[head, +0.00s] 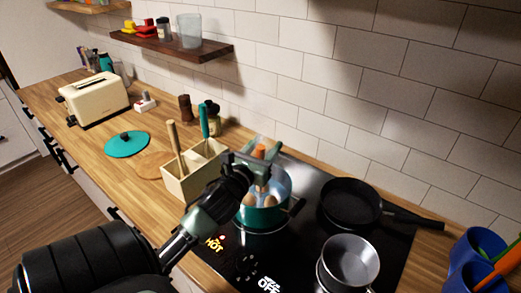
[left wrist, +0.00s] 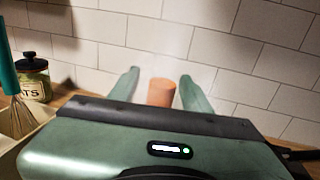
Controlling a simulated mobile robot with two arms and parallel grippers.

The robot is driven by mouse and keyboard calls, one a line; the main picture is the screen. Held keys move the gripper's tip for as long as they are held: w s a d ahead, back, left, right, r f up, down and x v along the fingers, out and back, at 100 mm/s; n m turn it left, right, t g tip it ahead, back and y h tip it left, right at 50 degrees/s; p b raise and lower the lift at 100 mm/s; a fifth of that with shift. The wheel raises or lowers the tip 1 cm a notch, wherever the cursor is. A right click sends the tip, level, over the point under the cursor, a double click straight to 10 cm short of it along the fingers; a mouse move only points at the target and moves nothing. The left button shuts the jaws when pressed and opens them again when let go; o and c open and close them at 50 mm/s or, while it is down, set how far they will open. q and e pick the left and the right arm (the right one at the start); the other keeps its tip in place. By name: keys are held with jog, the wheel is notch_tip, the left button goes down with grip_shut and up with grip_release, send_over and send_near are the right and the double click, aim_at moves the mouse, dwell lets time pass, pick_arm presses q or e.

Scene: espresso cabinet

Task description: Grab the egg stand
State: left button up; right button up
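The egg stand's orange-brown handle (head: 260,151) rises above a teal pot (head: 265,218) on the black cooktop. Brown eggs (head: 249,200) show inside the pot; the rest of the stand is mostly hidden by my gripper and the pot. My left gripper (head: 258,160) is over the pot at the handle. In the left wrist view the handle (left wrist: 161,92) stands between my two green fingers (left wrist: 160,88), with a narrow gap on each side. The left gripper looks open around it. My right gripper is not in view.
A cream utensil box (head: 184,186) stands left of the pot. A black frying pan (head: 350,203) and a grey saucepan (head: 350,258) stand to the right. A teal lid (head: 127,145) and toaster (head: 93,98) are farther left. The tiled wall (head: 330,80) is close behind.

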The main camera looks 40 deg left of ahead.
pick_arm(q)
grip_shut()
jog(key=shift+r, duration=0.1)
dwell(1.2)
